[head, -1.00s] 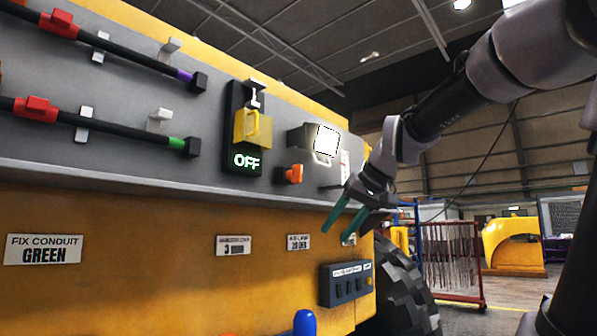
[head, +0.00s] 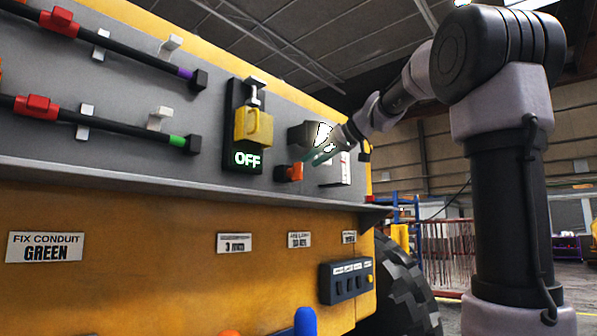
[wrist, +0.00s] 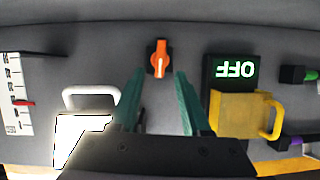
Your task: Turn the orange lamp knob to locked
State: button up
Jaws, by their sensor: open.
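The orange lamp knob (head: 290,172) sits on the grey panel of the yellow machine, to the right of the OFF display. In the wrist view the knob (wrist: 158,58) shows a pale line on its face and lies just beyond the fingertips, between them. My gripper (head: 322,155) has green fingers and reaches toward the panel from the right, in front of the lamp. In the wrist view the gripper (wrist: 158,80) is open and empty, with its fingers apart on either side of the knob's line. It appears not to touch the knob.
The lit lamp (head: 322,136) with its handle is close beside the gripper. A white gauge (wrist: 17,95) with a red pointer is nearby. A ledge (head: 150,185) runs under the panel.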

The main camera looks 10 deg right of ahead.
aim_at(302, 167)
jog(key=x, duration=0.6)
jog(key=shift+w+a+f, duration=0.2)
jog(key=shift+w, duration=0.05)
grip_shut()
